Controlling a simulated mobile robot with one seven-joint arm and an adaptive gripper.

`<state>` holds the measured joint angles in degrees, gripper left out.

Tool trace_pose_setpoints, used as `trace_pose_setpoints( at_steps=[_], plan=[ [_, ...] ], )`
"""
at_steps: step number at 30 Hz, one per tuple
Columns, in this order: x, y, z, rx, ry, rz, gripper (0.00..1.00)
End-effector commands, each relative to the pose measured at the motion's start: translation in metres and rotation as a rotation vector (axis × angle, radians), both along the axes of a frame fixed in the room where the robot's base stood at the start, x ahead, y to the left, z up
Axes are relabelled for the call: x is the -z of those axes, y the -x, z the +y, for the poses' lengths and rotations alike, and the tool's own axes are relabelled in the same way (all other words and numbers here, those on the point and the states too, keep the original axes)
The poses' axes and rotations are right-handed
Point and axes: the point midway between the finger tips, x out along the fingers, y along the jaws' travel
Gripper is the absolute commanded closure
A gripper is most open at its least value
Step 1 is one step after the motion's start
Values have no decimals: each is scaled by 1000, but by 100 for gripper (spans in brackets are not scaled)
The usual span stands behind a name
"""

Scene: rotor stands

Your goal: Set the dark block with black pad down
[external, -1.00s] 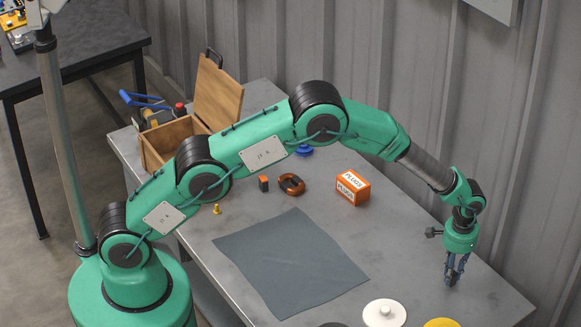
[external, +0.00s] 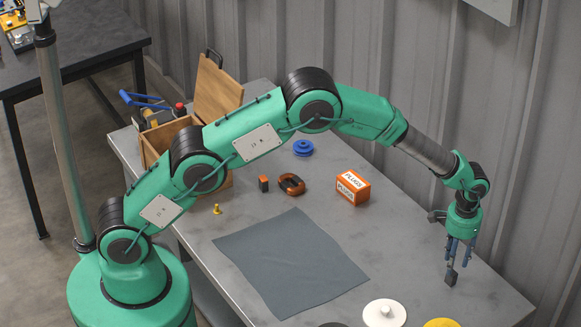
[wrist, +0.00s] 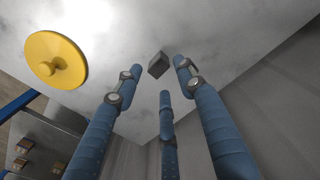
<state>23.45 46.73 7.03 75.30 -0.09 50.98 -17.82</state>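The dark block (external: 450,277) sits on the grey table near its right end. In the wrist view the dark block (wrist: 158,65) lies on the bare table top just beyond my fingertips, small and clear of them. Its black pad cannot be told apart. My gripper (external: 460,257) points down just above the block. Its blue fingers are spread open and hold nothing; the wrist view shows my gripper (wrist: 158,78) with gaps between the fingers.
A yellow knobbed disc (external: 441,323) and a white disc (external: 384,313) lie toward the front. A grey mat (external: 290,262), an orange PLUGS box (external: 353,187) and a wooden box (external: 165,140) stand farther left. A corrugated wall (external: 420,80) runs behind. The table around the block is clear.

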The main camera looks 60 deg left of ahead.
Motion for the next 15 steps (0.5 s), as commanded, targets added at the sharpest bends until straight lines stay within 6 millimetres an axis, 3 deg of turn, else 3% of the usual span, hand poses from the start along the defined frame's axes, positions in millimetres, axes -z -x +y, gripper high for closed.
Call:
trace_pose_setpoints(
  at_steps=[6, 15],
  plan=[
    [-39, -1, 0, 0, 0, -1, 61],
    [-65, 0, 0, 0, 0, -1, 61]
  ],
)
